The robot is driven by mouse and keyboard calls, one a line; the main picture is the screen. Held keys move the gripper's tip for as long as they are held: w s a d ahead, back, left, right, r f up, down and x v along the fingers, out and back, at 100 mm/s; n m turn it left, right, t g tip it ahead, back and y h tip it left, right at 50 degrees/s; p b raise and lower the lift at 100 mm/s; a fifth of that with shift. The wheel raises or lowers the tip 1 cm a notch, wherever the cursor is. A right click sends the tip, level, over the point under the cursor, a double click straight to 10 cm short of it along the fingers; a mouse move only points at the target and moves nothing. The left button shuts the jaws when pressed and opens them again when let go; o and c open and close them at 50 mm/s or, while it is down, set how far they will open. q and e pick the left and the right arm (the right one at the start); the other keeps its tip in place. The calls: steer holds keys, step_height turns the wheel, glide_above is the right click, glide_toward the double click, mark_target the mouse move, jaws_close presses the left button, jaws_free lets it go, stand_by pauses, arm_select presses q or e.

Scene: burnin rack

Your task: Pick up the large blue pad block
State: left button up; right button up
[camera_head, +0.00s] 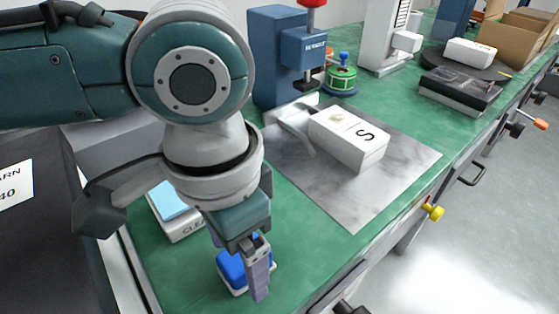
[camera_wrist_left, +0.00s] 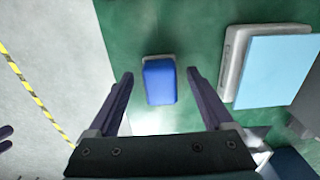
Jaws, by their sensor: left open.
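The large blue pad block (camera_head: 232,270) lies on the green bench top near its front left end, with a pale base under the blue. My left gripper (camera_head: 257,285) is above it and partly hides it in the head view. In the left wrist view the blue block (camera_wrist_left: 159,82) shows between and beyond the two open fingers (camera_wrist_left: 160,85).
A white box with a light blue pad (camera_head: 172,201) sits close to the block. A grey mat (camera_head: 352,208) holds a white box marked S (camera_head: 348,138). A blue press (camera_head: 285,55) and green fixture (camera_head: 341,80) stand behind. The bench's front edge is close to the block.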

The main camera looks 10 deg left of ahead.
mark_target(237, 258)
arm_select(q)
steer(key=shift+f, duration=0.45)
steer(key=shift+c, duration=0.2)
jaws_close()
steer(key=shift+r, duration=0.1)
step_height(237, 258, up, 20)
steer(key=p, duration=0.5)
